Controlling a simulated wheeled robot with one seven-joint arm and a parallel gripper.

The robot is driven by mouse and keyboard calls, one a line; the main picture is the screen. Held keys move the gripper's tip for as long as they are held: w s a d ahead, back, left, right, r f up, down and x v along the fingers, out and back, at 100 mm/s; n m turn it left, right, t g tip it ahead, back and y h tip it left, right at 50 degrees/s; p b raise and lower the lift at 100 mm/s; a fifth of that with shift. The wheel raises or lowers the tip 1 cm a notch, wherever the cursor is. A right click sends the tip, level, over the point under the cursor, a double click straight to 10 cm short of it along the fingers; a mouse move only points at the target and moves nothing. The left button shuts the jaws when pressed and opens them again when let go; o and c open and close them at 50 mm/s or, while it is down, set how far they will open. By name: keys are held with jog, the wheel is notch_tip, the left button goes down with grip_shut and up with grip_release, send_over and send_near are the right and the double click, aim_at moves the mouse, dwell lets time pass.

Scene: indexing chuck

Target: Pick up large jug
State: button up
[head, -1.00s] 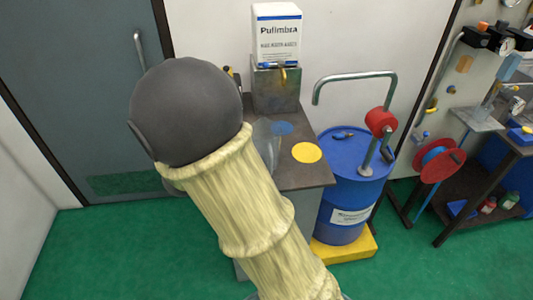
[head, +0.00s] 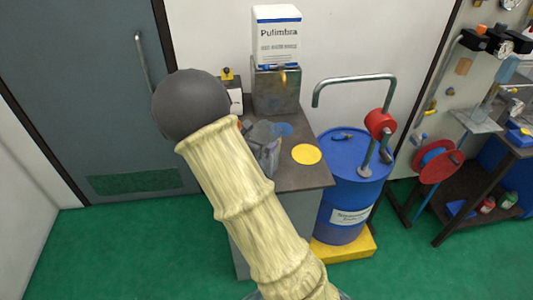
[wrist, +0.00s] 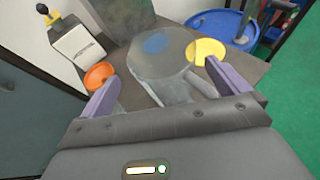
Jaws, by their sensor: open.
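The large jug is a clear, greyish vessel (wrist: 162,68) standing on the dark bench top, seen from above in the wrist view. In the head view the jug (head: 262,136) shows only in part, at the right edge of my arm. My gripper (wrist: 162,73) is open, its two purple fingers spread to the left and right of the jug in the picture. A gap to each finger seems to remain, but I cannot tell the finger height against the jug. The head view mostly hides my gripper behind my arm.
A yellow disc (head: 306,154) and a blue disc (head: 281,129) lie on the bench. An orange round dish (wrist: 99,75) is close by my left finger. A metal tank (head: 276,90) with a tap carries a white box (head: 277,35). A blue drum (head: 345,205) stands at right.

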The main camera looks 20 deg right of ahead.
dwell(0.3)
jog(key=p+x, duration=0.1)
jog(key=x, duration=0.4)
jog(key=shift+f+p, duration=0.2)
jog(key=shift+p, duration=0.15)
jog(key=c, duration=0.9)
jog(key=shift+c, duration=0.2)
notch_tip(320, 180, up, 10)
jog(key=shift+b, duration=0.4)
